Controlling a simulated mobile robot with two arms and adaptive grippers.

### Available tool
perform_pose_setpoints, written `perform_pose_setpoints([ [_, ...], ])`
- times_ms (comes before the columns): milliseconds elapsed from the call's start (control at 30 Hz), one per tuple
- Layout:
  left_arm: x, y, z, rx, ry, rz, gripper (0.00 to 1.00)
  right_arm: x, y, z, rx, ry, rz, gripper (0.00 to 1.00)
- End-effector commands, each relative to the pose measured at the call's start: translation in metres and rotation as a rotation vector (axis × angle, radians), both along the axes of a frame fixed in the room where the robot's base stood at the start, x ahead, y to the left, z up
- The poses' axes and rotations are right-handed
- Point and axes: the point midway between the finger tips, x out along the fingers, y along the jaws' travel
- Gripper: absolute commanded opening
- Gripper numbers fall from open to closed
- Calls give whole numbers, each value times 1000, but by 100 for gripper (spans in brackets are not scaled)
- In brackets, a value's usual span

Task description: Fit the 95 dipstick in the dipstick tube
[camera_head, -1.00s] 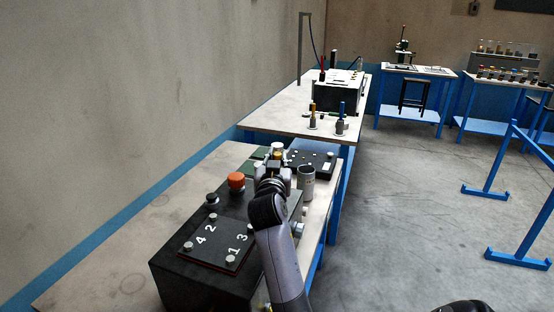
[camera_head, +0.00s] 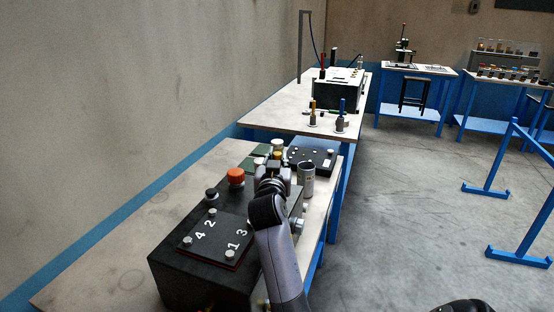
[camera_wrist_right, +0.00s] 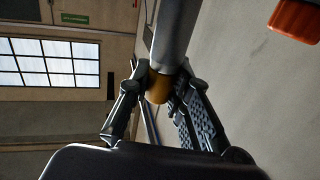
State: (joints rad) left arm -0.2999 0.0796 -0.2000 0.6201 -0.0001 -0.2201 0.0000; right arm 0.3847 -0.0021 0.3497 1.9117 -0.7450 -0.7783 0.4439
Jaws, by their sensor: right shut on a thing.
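My right gripper (camera_head: 273,178) is over the far end of the black block on the near bench. In the right wrist view its fingers (camera_wrist_right: 157,95) are shut on a brown-yellow piece (camera_wrist_right: 157,87), which I take to be the dipstick's handle. A grey cylinder (camera_wrist_right: 174,35) runs on from this piece to the top edge; I cannot tell whether it is the dipstick tube. A small yellow top (camera_head: 277,154) shows just beyond the gripper in the head view. The 95 mark is not readable, and the dipstick's lower end is hidden. My left gripper is not in view.
The black block (camera_head: 170,274) carries a numbered plate (camera_head: 213,240) and an orange cap (camera_head: 236,177), also in the right wrist view (camera_wrist_right: 296,18). A grey open cup (camera_head: 307,180) stands close right of the gripper. A black plate (camera_head: 318,159) lies behind. The bench's left side is clear.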

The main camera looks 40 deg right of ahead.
Motion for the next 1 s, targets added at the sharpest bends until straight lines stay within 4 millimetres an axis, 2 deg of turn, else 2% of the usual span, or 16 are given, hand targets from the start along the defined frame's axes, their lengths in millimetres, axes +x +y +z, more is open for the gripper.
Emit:
perform_pose_setpoints([
  [167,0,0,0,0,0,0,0,0,0,-3,4,5,-1,0],
  [200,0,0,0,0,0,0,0,0,0,-3,4,5,-1,20],
  [533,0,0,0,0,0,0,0,0,0,-2,4,3,-1,42],
  [833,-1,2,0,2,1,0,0,-1,1,-2,4,3,0,42],
  [1000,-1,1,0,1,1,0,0,-12,14,-3,5,5,0,42],
])
